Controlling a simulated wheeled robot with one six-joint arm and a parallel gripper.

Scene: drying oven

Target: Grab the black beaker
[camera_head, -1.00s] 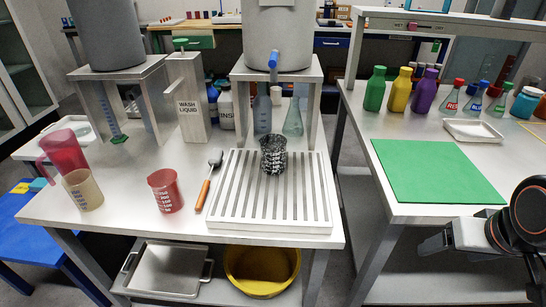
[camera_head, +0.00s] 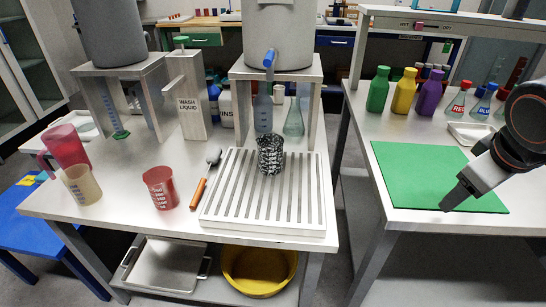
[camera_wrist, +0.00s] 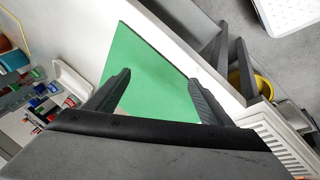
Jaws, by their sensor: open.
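The black beaker (camera_head: 271,154) has a speckled black-and-white surface and stands upright on the slatted white drain rack (camera_head: 228,222) in the head view. My gripper (camera_head: 446,204) is at the right, above the front edge of the right table, well to the right of the beaker. In the wrist view my gripper (camera_wrist: 160,85) has its two dark fingers spread with nothing between them. The green mat (camera_wrist: 150,75) lies beyond the fingers. The beaker cannot be made out in the wrist view.
A gap separates the two tables. Tank stands rise behind the rack. Colored bottles (camera_head: 403,91) stand behind the green mat (camera_head: 425,168).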

